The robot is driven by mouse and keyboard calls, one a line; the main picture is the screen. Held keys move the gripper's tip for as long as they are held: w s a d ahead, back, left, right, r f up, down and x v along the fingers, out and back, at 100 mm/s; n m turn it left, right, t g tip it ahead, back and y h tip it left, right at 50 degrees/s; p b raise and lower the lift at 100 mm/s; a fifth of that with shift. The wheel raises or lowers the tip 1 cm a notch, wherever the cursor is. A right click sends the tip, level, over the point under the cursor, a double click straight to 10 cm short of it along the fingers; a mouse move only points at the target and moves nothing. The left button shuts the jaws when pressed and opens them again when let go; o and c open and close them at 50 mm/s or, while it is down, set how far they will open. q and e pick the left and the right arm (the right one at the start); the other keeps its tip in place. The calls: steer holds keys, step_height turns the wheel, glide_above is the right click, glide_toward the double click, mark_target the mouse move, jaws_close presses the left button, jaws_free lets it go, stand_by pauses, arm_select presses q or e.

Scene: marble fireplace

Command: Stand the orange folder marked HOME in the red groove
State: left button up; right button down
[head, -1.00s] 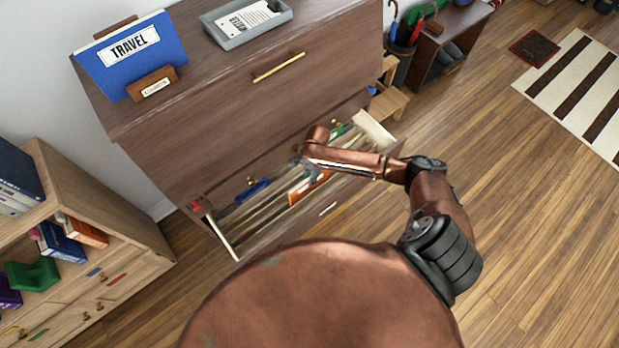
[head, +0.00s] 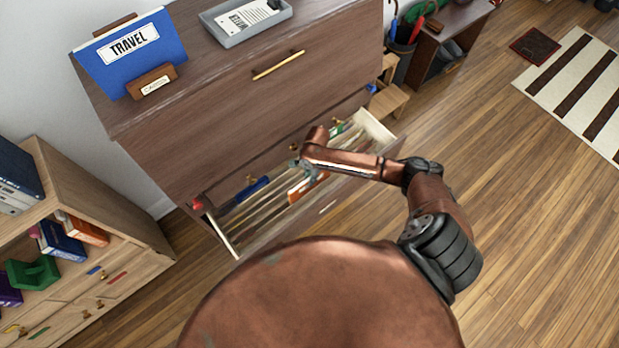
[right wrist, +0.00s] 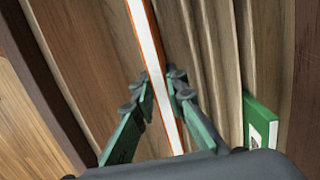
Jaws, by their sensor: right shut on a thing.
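The orange folder (head: 308,184) is in the open lower drawer (head: 282,226), largely covered by my right arm. In the right wrist view, the folder (right wrist: 154,60) shows as a thin upright edge, white with orange sides, between the fingers. My right gripper (right wrist: 162,86) is shut on it; in the head view its fingers are mostly hidden behind my wrist. A small red mark (head: 196,204) shows at the drawer's left end; I cannot tell whether a groove lies there. The HOME marking is not visible. My left gripper is not in view.
The drawer has several wooden dividers. A blue item (head: 251,189) lies left of the folder, and a green folder (right wrist: 262,120) stands to the right in the wrist view. On the cabinet top are a blue TRAVEL folder (head: 130,65) and a grey tray (head: 245,28).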

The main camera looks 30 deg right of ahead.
steer(key=shift+f, duration=0.9)
steer(key=c, duration=1.8)
jaws_free()
steer(key=shift+c, duration=0.2)
step_height(320, 180, up, 4)
steer(key=p, duration=0.4)
steer(key=shift+r, duration=0.25)
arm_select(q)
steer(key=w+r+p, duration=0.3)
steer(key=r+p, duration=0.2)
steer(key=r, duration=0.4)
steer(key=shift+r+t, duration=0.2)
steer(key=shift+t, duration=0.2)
arm_select(e)
step_height(320, 180, up, 5)
steer(key=shift+f, duration=0.2)
steer(key=shift+f, duration=0.1)
